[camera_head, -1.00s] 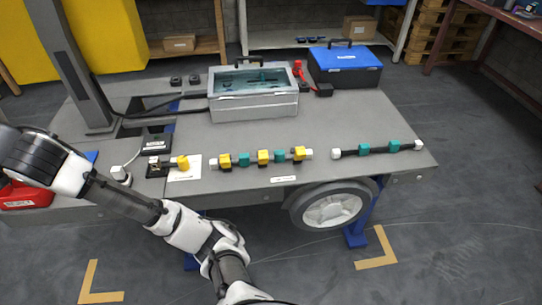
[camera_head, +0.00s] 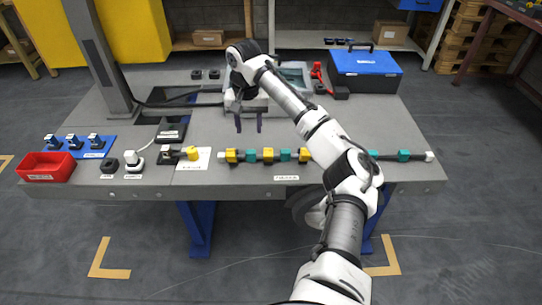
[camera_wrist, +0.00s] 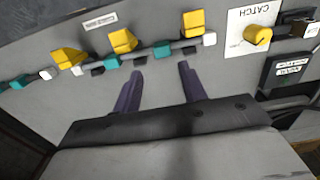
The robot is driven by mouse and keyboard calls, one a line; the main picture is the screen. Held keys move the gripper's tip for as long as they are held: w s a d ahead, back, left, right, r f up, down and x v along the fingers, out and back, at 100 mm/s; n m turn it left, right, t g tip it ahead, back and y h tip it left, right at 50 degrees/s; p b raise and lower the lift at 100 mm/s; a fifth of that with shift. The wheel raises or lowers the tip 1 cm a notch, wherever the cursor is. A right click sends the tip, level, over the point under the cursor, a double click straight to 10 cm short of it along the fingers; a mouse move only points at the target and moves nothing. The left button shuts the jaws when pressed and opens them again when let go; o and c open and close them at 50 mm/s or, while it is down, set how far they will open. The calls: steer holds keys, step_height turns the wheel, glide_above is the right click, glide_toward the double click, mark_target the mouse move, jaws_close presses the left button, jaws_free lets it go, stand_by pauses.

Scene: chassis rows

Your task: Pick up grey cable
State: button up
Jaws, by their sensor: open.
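Two cable-like rows lie along the table's front; I cannot tell for sure which is the grey cable. The middle row (camera_head: 268,155) has white ends, teal pieces and yellow clips; it also shows in the wrist view (camera_wrist: 162,49). The right row (camera_head: 404,156) is dark, with teal pieces and white ends, and my arm hides part of it. Its near end shows at the left of the wrist view (camera_wrist: 20,82). My gripper (camera_head: 248,125) is open and empty, fingers pointing down behind the middle row. In the wrist view its fingertips (camera_wrist: 160,72) are apart from the row.
A grey case (camera_head: 294,74) stands behind my gripper, partly hidden. A blue toolbox (camera_head: 365,72) is at the back right. A card with a yellow knob (camera_head: 193,154) lies left of the middle row. A red bin (camera_head: 47,166) and blue mat (camera_head: 91,147) are at the left.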

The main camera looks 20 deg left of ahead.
mark_target(250, 154)
step_height(250, 154, down, 10)
steer(key=shift+f+p, duration=0.25)
steer(key=shift+p, duration=0.35)
steer(key=shift+a, duration=0.1)
steer(key=shift+c, duration=0.4)
steer(key=c, duration=0.8)
